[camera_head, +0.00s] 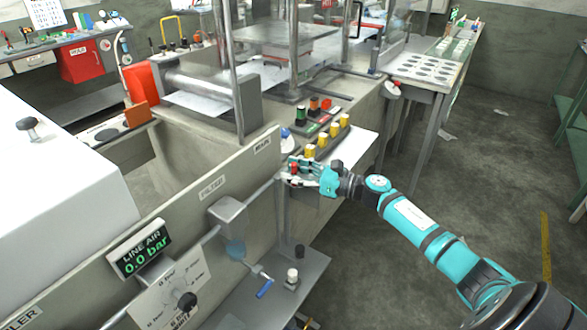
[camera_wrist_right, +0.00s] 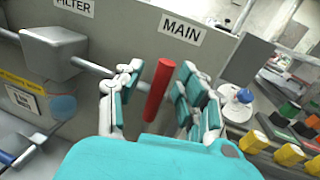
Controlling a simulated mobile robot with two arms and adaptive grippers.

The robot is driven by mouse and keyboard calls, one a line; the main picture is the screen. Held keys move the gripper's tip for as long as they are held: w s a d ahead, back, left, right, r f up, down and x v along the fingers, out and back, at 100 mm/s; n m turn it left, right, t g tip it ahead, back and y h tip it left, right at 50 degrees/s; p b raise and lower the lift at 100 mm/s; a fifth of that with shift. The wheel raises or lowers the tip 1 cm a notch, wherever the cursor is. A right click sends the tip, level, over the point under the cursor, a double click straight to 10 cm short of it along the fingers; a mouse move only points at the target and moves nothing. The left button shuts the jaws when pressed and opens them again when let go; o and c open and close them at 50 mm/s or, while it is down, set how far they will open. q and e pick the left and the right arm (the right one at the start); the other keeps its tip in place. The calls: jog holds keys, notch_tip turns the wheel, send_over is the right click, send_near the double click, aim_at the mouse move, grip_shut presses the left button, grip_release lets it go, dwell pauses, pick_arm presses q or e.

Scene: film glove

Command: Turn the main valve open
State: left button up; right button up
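The main valve's red handle (camera_wrist_right: 158,92) stands below the MAIN label (camera_wrist_right: 182,30) on the grey panel in the right wrist view. It slants slightly, its top leaning right. In the head view, a small part of the red handle (camera_head: 293,168) shows among the fingers. My right gripper (camera_wrist_right: 160,78) is open, with fingers on both sides of the handle and visible gaps. The valve body behind is mostly hidden. The display (camera_head: 141,248) reads LINE AIR 0.0 bar. My left gripper is not in view.
A pipe runs left from the valve to the grey filter box (camera_head: 228,210). A blue-handled small valve (camera_head: 264,287) hangs below it. A console with yellow, green and red buttons (camera_head: 325,132) stands just beyond my right gripper. Open floor (camera_head: 400,280) lies at the right.

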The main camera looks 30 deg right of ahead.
grip_shut()
dwell(0.3)
jog(key=shift+w+a, duration=0.1)
